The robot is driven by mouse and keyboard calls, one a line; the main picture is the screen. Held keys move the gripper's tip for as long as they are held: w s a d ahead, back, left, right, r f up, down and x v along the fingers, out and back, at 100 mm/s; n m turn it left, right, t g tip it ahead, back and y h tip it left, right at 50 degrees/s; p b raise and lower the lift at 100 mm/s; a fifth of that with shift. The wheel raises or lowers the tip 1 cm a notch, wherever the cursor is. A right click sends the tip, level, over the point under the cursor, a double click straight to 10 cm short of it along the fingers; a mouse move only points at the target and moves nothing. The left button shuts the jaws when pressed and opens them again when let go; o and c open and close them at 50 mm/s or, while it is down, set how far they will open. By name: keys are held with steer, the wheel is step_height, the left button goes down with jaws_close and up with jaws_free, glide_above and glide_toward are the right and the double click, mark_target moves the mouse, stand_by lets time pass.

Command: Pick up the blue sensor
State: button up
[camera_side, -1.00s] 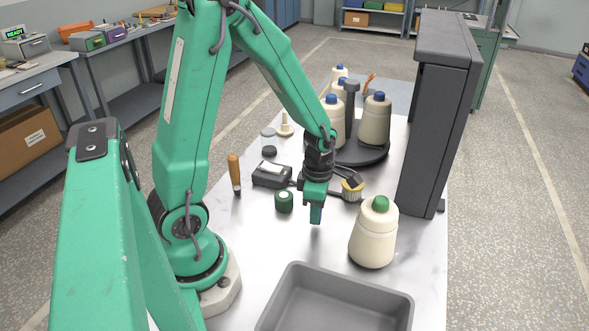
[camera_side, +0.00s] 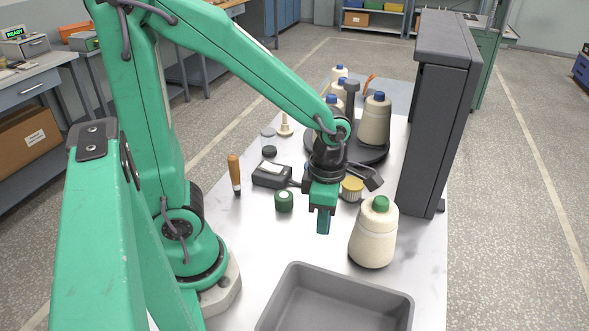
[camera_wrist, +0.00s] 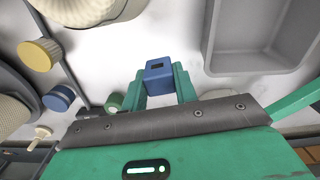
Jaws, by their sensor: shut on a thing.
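The blue sensor (camera_wrist: 159,75) is a small blue block with a dark window on its face. It sits between the two green fingers of my gripper (camera_wrist: 163,84) in the wrist view, and the fingers are shut on it. In the side view my gripper (camera_side: 323,220) points down over the bench, left of the green-capped cone. Only a narrow bluish strip of the sensor (camera_side: 325,221) shows there between the fingers. I cannot tell how far it is above the bench.
A grey tray (camera_side: 290,282) lies at the front. A green-capped cream cone (camera_side: 373,235) stands close on the right. A tall dark panel (camera_side: 435,130) stands right.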

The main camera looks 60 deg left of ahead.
steer(key=shift+s+d+r, duration=0.15)
steer(key=shift+d+r, duration=0.15)
steer(key=shift+d, duration=0.15)
stand_by(0.5)
